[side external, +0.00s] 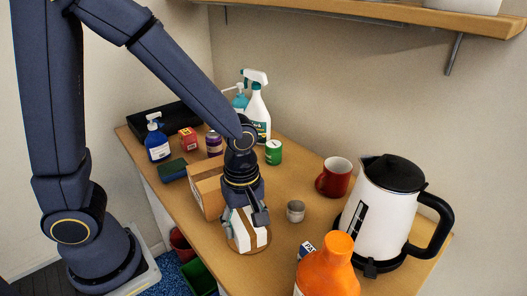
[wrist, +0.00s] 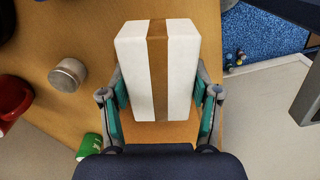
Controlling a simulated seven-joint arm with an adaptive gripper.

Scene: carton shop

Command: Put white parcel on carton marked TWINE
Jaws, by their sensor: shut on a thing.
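The white parcel (side external: 240,236) has a brown tape band down its middle. My gripper (side external: 246,216) is shut on it, with one finger at each side. In the wrist view the parcel (wrist: 133,72) sits between the two teal-padded fingers of my gripper (wrist: 159,92). A round brown edge shows just under the parcel in the side view; I cannot tell whether the parcel touches it. A brown carton (side external: 207,193) stands just behind my gripper, partly hidden by it. I cannot read TWINE on it.
A small metal cup (side external: 295,211), a red mug (side external: 334,178), a white kettle (side external: 378,207) and an orange bottle (side external: 327,268) stand to the right. A green can (side external: 273,152), spray bottle (side external: 257,112) and blue pump bottle (side external: 157,143) stand behind. The desk's front edge is close.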

